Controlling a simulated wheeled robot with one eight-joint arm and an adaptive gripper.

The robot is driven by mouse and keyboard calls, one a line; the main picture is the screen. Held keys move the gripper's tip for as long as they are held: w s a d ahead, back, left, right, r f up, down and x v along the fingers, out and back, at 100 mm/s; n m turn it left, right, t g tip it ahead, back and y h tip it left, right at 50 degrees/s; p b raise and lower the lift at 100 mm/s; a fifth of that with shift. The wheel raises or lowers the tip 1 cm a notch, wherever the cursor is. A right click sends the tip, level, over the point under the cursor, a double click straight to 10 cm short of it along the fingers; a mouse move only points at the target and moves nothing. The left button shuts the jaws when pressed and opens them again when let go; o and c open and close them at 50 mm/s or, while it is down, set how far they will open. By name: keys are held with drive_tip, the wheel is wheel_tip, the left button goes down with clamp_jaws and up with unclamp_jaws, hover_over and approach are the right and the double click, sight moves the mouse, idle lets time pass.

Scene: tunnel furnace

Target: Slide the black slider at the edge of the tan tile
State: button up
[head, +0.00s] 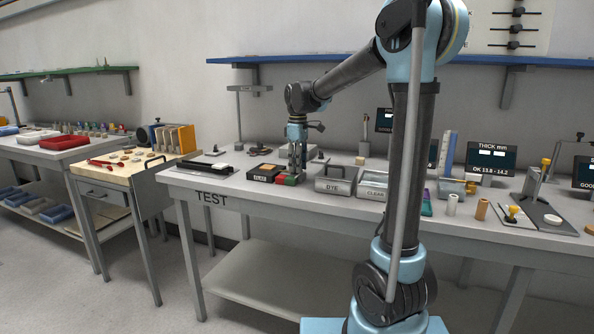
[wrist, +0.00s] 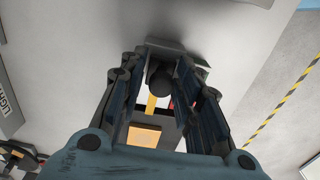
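My gripper (wrist: 162,78) points down over a black box (head: 263,173) with a tan top near the front left of the test bench. In the wrist view the tan tile (wrist: 144,134) lies in a dark frame, with a narrow yellow-tan strip beside it. A round black knob, perhaps the slider (wrist: 160,83), shows between my fingers. The fingers stand apart, with a gap at the knob's left; contact on its right cannot be told. In the head view my gripper (head: 297,170) is at the box's right end and the slider cannot be made out.
Red (head: 280,180) and green (head: 291,181) pieces sit close by my fingers. The DYE (head: 333,187) and CLEAR (head: 374,192) containers stand just to the right. A black flat tray (head: 205,166) lies to the left. The bench's front edge is near.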

drive_tip(key=shift+c, duration=0.9)
drive_tip(key=shift+w+a, duration=0.5)
drive_tip(key=shift+a, duration=0.65)
drive_tip(key=shift+w+a, duration=0.4)
drive_tip(key=shift+a, duration=0.65)
drive_tip(key=shift+w+a, duration=0.4)
drive_tip(key=shift+a, duration=0.65)
drive_tip(key=o, duration=1.6)
drive_tip(key=shift+s, duration=0.1)
drive_tip(key=shift+r, duration=3.5)
